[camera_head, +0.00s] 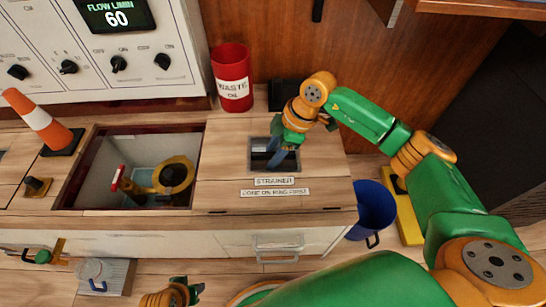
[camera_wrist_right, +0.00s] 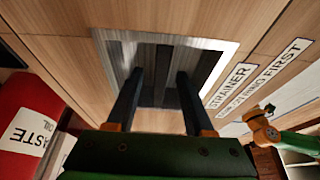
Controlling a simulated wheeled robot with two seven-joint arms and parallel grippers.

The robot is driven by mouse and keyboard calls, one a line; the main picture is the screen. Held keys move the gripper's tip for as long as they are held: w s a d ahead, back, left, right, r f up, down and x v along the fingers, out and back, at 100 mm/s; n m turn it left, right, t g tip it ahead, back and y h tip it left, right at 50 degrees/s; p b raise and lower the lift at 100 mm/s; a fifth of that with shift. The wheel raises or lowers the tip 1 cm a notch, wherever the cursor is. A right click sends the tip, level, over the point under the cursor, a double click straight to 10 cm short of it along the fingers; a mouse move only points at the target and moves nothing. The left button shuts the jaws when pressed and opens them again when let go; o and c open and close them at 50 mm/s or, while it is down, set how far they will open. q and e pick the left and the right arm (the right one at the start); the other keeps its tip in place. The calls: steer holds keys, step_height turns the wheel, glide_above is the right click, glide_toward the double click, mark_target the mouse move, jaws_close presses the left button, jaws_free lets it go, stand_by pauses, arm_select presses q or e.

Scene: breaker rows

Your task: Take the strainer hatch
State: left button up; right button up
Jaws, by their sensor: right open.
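The strainer hatch (camera_head: 225,185) is a wooden panel in the counter top, shut and flush, with a STRAINER label (camera_head: 274,181) and a second label below. A metal-framed recess (camera_head: 257,150) is set into it; in the right wrist view, the recess (camera_wrist_right: 222,45) has a dark bar (camera_wrist_right: 162,72) across it. My right gripper (camera_head: 285,160) points down into the recess. Its open fingers (camera_wrist_right: 158,78) stand either side of the bar; I cannot tell whether they touch it. My left gripper (camera_head: 190,290) is low at the bottom edge, partly hidden, its jaws unclear.
Left of the hatch is an open bay (camera_head: 130,160) with a red-handled brass fitting (camera_head: 172,178). A red waste can (camera_head: 232,78) stands behind the hatch. A traffic cone (camera_head: 40,122) tilts at left. A blue bucket (camera_head: 372,210) is right of the counter.

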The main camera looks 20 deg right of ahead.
steer(key=shift+f, duration=0.25)
stand_by(0.4)
jaws_close()
steer(key=shift+r, duration=0.1)
stand_by(1.2)
